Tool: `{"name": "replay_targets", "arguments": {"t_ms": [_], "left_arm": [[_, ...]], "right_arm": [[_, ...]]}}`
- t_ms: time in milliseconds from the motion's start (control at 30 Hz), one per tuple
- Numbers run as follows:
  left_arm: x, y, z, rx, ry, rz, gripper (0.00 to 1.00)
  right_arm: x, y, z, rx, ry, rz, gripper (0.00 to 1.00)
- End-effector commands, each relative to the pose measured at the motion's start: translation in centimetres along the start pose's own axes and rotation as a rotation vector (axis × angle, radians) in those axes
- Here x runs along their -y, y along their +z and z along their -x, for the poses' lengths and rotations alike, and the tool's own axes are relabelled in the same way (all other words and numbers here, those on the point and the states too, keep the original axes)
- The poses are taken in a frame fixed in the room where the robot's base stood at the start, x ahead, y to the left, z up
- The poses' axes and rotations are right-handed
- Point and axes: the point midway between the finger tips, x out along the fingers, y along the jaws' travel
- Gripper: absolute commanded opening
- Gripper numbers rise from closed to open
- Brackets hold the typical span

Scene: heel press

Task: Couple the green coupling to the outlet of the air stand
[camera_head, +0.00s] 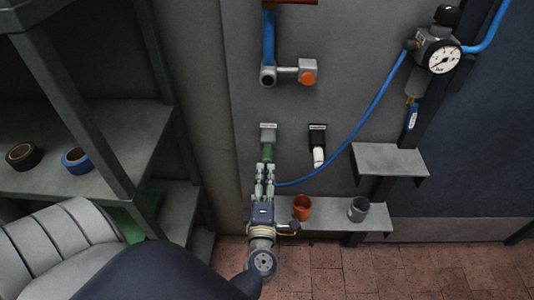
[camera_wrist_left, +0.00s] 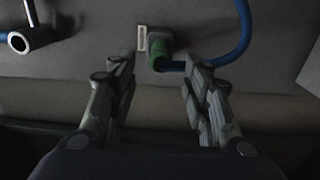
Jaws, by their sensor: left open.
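The green coupling (camera_head: 268,153) sits directly under a grey block with a pale label (camera_head: 268,133) on the grey panel. It also shows in the left wrist view (camera_wrist_left: 158,60), with the blue hose (camera_wrist_left: 225,57) leading off to the right from its lower end. My left gripper (camera_head: 265,171) is open just below the coupling, and its fingers point up at it. In the left wrist view the coupling lies ahead, between the two fingertips. I cannot tell whether the coupling is joined to the block. My right gripper is not in view.
A black block with a white fitting (camera_head: 318,156) is right of the coupling. A valve with an orange knob (camera_head: 308,78) is above.

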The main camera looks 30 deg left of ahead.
Motion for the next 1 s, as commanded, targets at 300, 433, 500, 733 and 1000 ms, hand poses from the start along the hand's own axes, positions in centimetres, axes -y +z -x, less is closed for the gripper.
{"name": "replay_targets", "arguments": {"t_ms": [300, 433, 500, 733, 1000], "left_arm": [[0.0, 0.0, -1.1, 0.001, 0.002, -0.003, 0.45], [-0.1, 0.1, -2.8, 0.002, 0.003, -0.003, 0.45], [0.0, 0.1, -3.9, 0.002, 0.002, -0.002, 0.45], [-0.2, 0.1, -7.0, 0.002, 0.001, -0.003, 0.45], [0.0, 0.1, -8.8, 0.003, 0.000, -0.003, 0.45]], "right_arm": [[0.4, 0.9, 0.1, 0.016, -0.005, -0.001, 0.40], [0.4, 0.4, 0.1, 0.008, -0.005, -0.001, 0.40], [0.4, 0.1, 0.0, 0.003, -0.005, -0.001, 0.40], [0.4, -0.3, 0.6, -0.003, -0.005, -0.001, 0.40], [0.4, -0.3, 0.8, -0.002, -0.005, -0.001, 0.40]]}}
